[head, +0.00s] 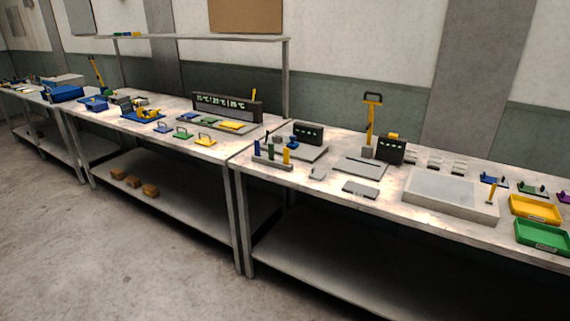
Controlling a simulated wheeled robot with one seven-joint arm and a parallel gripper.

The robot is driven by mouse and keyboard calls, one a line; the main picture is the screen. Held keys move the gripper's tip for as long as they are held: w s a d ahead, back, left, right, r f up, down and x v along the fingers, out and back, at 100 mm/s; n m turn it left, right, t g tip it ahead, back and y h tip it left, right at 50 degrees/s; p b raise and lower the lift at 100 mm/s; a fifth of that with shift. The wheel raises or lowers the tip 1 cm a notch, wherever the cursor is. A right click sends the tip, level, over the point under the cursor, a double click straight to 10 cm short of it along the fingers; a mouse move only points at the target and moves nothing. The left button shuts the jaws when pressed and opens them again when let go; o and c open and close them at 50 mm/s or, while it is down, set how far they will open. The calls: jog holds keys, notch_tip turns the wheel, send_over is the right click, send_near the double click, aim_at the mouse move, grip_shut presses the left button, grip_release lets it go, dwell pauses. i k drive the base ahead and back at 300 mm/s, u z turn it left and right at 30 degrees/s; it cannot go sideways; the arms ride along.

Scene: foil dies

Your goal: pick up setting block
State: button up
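I cannot tell for sure which object is the setting block. Several small grey pieces lie on the right-hand bench (385,200). A small light grey piece (317,173) lies near its front edge. A flat grey plate (361,190) lies to the right of that piece. A small grey block (368,152) stands at the foot of a tall yellow lever with a dark handle (371,115). My gripper is not in view.
A large grey tray (450,191), a yellow bin (535,209) and a green bin (542,236) stand at the right. The left bench holds a dark display (227,106) and coloured plates with handles. Open floor (90,245) lies in front of the benches.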

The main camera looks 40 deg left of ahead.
aim_at(317, 176)
jog(key=u, duration=0.9)
jog(key=i, duration=1.25)
jog(key=u, duration=2.25)
jog(key=i, duration=1.2)
jog(key=u, duration=0.45)
